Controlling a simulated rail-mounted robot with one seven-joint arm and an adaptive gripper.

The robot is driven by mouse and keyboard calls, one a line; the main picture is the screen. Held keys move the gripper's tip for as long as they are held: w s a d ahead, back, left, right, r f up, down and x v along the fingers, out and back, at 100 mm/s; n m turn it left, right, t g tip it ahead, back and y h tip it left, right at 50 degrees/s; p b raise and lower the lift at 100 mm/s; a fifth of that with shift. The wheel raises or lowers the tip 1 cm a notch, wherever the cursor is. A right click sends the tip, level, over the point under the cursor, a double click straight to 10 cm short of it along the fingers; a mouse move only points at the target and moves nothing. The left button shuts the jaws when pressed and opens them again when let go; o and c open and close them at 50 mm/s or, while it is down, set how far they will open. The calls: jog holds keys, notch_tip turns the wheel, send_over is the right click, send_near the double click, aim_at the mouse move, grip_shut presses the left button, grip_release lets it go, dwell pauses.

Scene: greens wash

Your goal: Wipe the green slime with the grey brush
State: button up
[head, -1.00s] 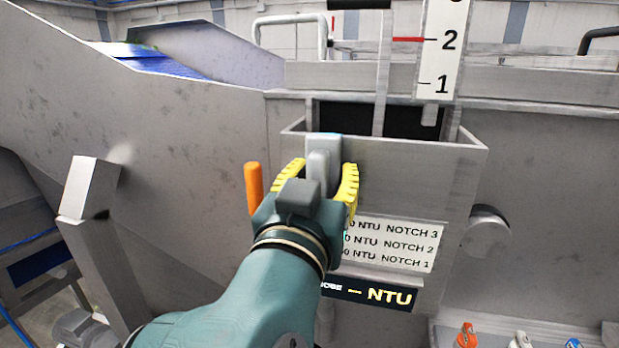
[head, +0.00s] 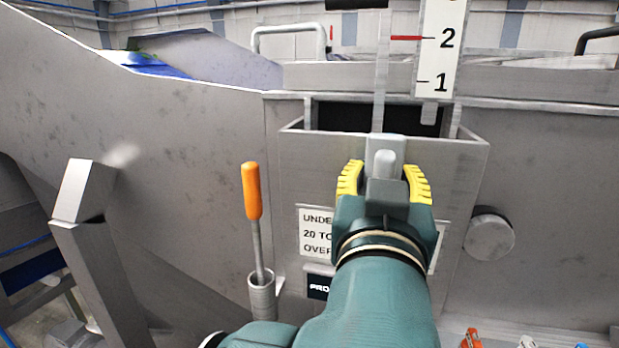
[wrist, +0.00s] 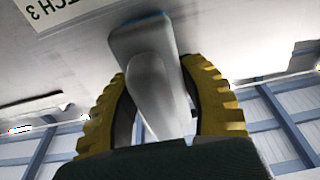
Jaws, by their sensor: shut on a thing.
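My gripper (head: 384,183), with yellow ribbed fingers, is shut on the grey brush (head: 385,150) in front of the metal box under the scale. In the wrist view the grey brush (wrist: 150,75) stands between the two fingers (wrist: 160,105), with a thin blue edge at its far end. That end is close to the metal wall; I cannot tell whether it touches. No green slime shows in either view; my gripper and arm hide part of the box front.
An orange-handled tool (head: 252,192) stands in a metal tube (head: 262,295) left of my arm. A numbered scale (head: 440,50) rises above the box (head: 460,165). A round knob (head: 489,235) juts out at the right. Several small bottles, one orange (head: 471,338), stand at lower right.

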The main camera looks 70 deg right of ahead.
aim_at(311, 163)
jog(key=shift+s+d+b, duration=0.15)
jog(key=shift+s+b, duration=0.45)
jog(key=shift+s, duration=3.15)
jog(key=shift+c, duration=0.5)
jog(key=shift+w, duration=2)
jog(key=shift+w+p, duration=1)
jog(key=shift+w, duration=3.9)
jog(key=shift+w+a, duration=0.15)
jog(key=shift+w, duration=0.65)
jog(key=shift+w+a, duration=0.1)
jog(key=shift+w, duration=0.65)
jog(key=shift+s+a+b, duration=0.15)
jog(key=shift+a+b, duration=0.35)
jog(key=shift+a, duration=2.5)
